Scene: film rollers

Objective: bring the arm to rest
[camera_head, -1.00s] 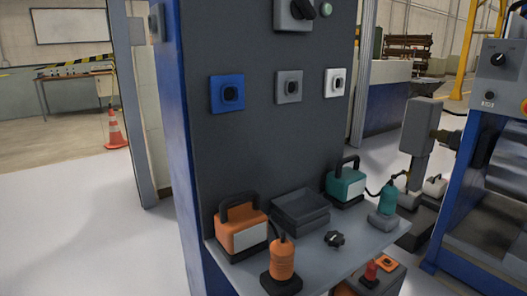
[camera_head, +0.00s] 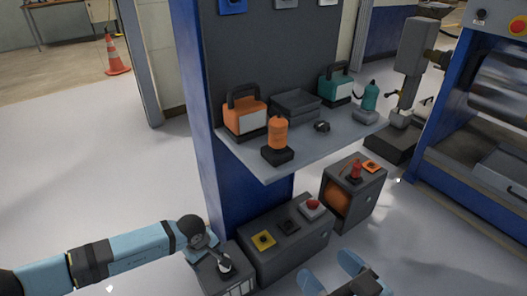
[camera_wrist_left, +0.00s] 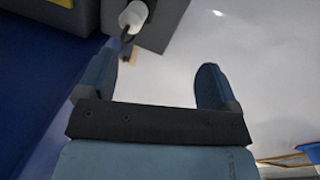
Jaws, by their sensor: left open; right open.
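My left arm (camera_head: 120,255), light blue and black, comes in from the left in the head view. It ends at a black wrist joint beside the blue cabinet's foot; its fingers cannot be made out there. In the left wrist view my left gripper (camera_wrist_left: 156,62) is open, with pale floor between its two blue fingers and nothing held. A grey box with a white cylinder (camera_wrist_left: 133,15) lies just beyond the left finger. My right gripper (camera_head: 326,264) is at the bottom of the head view, open, its blue fingers apart and empty in front of the floor boxes.
A shelf (camera_head: 300,150) on the cabinet holds orange (camera_head: 245,115) and teal (camera_head: 336,85) handled units. Below stand a box with yellow and red buttons (camera_head: 290,245) and another with an orange roll (camera_head: 337,200). A blue-framed machine (camera_head: 470,185) is right. Floor at left is open.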

